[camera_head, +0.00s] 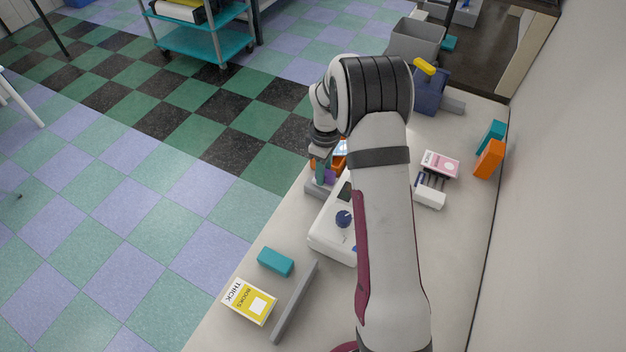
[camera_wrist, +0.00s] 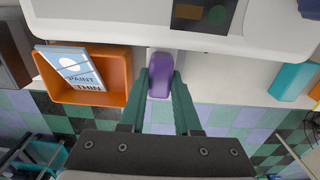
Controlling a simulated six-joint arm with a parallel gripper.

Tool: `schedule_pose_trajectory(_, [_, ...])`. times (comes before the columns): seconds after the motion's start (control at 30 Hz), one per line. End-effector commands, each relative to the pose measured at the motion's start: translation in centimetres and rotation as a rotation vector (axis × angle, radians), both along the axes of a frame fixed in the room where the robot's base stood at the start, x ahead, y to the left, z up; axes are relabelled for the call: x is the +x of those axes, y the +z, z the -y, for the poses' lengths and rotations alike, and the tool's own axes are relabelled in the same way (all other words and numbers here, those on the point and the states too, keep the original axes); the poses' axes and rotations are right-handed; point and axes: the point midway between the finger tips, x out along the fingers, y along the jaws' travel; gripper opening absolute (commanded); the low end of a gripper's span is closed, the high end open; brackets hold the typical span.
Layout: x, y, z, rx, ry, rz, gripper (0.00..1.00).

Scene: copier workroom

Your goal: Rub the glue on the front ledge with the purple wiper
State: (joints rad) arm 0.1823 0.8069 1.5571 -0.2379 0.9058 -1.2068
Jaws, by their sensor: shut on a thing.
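The purple wiper (camera_wrist: 160,76) is between the two green fingers of my gripper (camera_wrist: 160,90), which is shut on it. In the head view a little of the wiper (camera_head: 329,177) shows below my gripper (camera_head: 321,168), beside the white machine (camera_head: 330,236). A grey ledge-like piece (camera_head: 318,190) lies under the wiper at the counter's front edge. I cannot tell if the wiper touches it. No glue shows; the wiper, gripper and arm hide part of that spot.
An orange tray (camera_wrist: 117,98) with a book (camera_wrist: 75,68) stands close left of my gripper in the wrist view. A teal block (camera_head: 275,262), yellow book (camera_head: 250,301) and grey bar (camera_head: 294,302) lie nearer. Boxes and a grey bin (camera_head: 416,40) stand farther along the counter.

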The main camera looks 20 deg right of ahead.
Motion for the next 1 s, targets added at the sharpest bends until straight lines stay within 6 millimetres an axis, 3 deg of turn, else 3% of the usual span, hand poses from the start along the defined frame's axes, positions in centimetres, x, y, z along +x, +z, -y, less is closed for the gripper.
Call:
schedule_pose_trajectory(0.27, [1.8, 0.0, -1.8, 0.000, 0.001, 0.000, 0.00])
schedule_pose_trajectory(0.5, [1.6, 0.0, -1.6, 0.000, -0.001, -0.001, 0.00])
schedule_pose_trajectory(0.7, [0.0, 0.0, 0.0, 0.000, -0.001, 0.000, 0.00])
schedule_pose_trajectory(1.0, [0.7, 0.0, -0.7, 0.000, 0.001, 0.000, 0.00])
